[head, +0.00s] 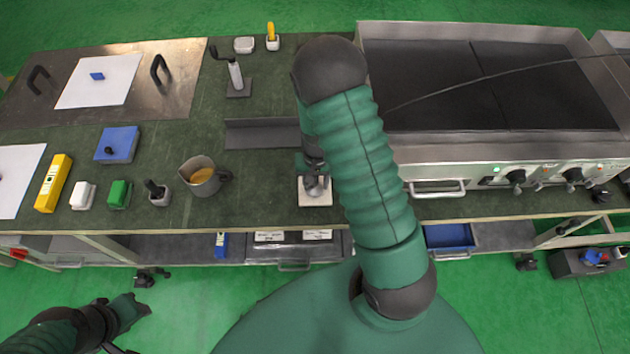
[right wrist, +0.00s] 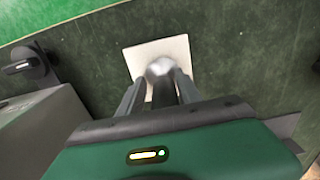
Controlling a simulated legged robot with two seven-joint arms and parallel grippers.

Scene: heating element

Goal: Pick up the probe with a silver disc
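The probe's silver disc end (right wrist: 159,68) sits on a white square plate (right wrist: 147,54) in the right wrist view, with a dark handle (right wrist: 164,93) rising toward my wrist. My right arm hides much of the probe and fingers in the head view.
A metal jug (head: 203,183) with orange-brown contents stands left of the probe. A dark angled metal bar (head: 262,134) lies behind. A stand with a crank-like handle (head: 236,78) is farther back. The steel hotplate unit (head: 490,180) with knobs borders the right side.

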